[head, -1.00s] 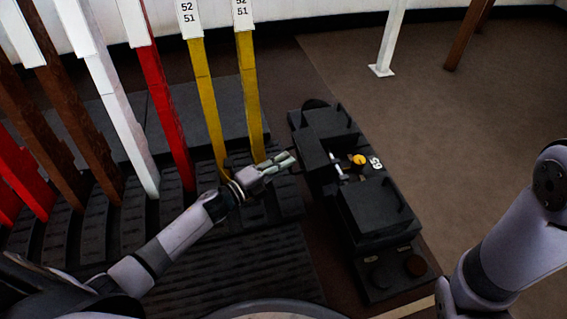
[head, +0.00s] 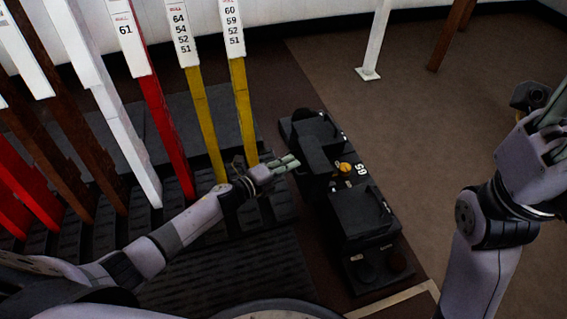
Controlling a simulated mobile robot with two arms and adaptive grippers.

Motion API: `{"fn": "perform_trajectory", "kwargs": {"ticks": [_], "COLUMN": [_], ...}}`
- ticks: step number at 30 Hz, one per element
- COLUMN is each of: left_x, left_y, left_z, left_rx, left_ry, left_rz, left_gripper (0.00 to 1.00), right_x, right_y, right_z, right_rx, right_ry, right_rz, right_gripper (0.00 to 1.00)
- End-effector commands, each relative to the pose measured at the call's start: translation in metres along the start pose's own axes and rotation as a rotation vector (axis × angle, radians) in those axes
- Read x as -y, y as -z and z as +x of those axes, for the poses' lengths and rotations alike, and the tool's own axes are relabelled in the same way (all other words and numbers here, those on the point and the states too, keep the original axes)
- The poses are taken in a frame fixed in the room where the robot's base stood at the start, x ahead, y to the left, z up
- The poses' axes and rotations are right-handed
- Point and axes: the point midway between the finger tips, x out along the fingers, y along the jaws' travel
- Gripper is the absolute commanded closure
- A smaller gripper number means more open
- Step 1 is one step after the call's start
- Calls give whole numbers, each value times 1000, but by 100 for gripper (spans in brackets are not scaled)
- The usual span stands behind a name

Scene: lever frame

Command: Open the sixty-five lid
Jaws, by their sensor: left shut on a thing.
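The black sixty-five unit (head: 375,212) stands on the floor right of the lever row, with a white "65" label (head: 362,169) beside a yellow knob (head: 344,167). A dark upright flap, which looks like its lid (head: 316,158), stands at the left of the knob. My left gripper (head: 290,162) reaches in from the left, its fingertips close together at the left side of this flap. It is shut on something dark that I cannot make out.
Yellow levers (head: 208,125) with number plates stand just left of the unit, close to my left forearm. A red lever (head: 166,130), white and brown levers stand further left. A white post (head: 376,40) stands behind. The brown floor (head: 440,130) to the right is clear.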

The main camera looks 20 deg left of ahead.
Motion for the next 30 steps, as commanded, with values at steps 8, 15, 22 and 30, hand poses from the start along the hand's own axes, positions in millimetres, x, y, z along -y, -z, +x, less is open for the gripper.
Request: {"fn": "perform_trajectory", "kwargs": {"ticks": [8,15,22,30], "left_x": [3,3,2,2], "left_y": [1,1,1,0], "left_z": [2,1,1,-1], "left_rx": [-3,-2,-2,-2], "left_ry": [6,6,5,3], "left_rz": [-4,-3,-1,-1], "left_gripper": [100,78,70,70], "right_x": [0,0,0,0], "right_y": [0,0,-1,1], "right_z": [-1,-1,-1,0], "right_rx": [1,2,3,-3], "right_ry": [-1,-1,-1,0], "right_rz": [0,1,1,0], "right_gripper": [60,60,60,60]}}
